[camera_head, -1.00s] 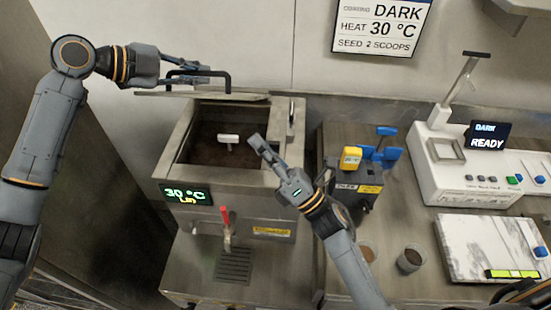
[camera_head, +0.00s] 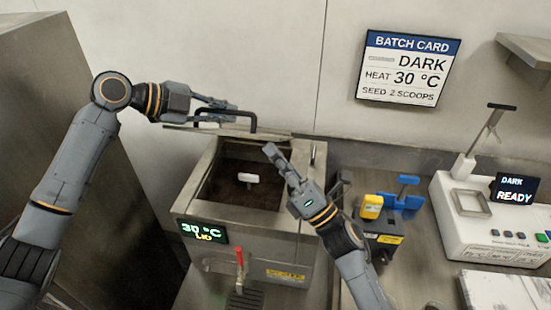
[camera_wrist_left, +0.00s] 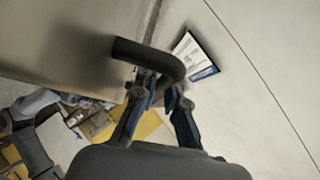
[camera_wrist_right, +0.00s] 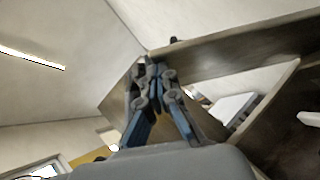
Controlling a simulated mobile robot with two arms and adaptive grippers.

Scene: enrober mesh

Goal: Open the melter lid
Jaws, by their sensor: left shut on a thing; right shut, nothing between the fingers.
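The melter (camera_head: 290,240) is a steel tank with its top open. Dark contents and a white piece (camera_head: 248,178) show inside. Its lid (camera_head: 180,128) stands raised at the tank's back edge, seen nearly edge-on. My left gripper (camera_head: 228,110) is shut on the lid's black handle (camera_head: 255,121). In the left wrist view the handle (camera_wrist_left: 135,50) curves over the fingertips (camera_wrist_left: 157,88), with the lid's face (camera_wrist_left: 55,45) at left. My right gripper (camera_head: 270,155) is shut and empty above the tank's right side. The right wrist view shows its fingertips (camera_wrist_right: 157,72) together near a tank wall.
The melter's display (camera_head: 203,232) reads 30 °C and LID. A red-handled tap (camera_head: 239,258) is at its front. A black unit with a yellow part (camera_head: 371,206) and a white machine (camera_head: 475,215) reading READY stand to the right. A batch card (camera_head: 408,68) hangs behind.

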